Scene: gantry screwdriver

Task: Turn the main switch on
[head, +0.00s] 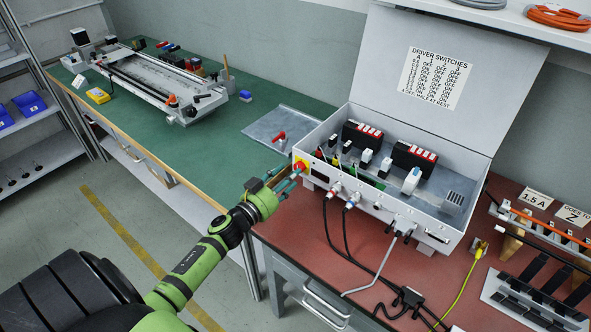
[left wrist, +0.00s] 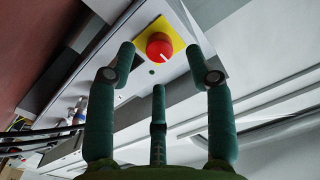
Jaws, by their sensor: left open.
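The main switch is a red round knob (left wrist: 159,46) on a yellow square plate (left wrist: 172,30) in the left wrist view. In the head view the red knob (head: 299,166) sits on the left end of the grey control box (head: 390,208). A white mark shows on the knob's face. My left gripper (head: 290,183) is open in front of the switch. In the left wrist view its teal fingers (left wrist: 160,75) stand on either side of the knob, with a third finger below it. Whether any finger touches the knob I cannot tell. My right gripper is not in view.
The box's lid (head: 440,75) stands open with a driver switch chart. Black cables (head: 345,235) hang from the box's front onto the red bench (head: 290,237). A green bench (head: 190,130) with a gantry rail (head: 150,80) stands to the left. A grey plate (head: 272,122) lies behind the gripper.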

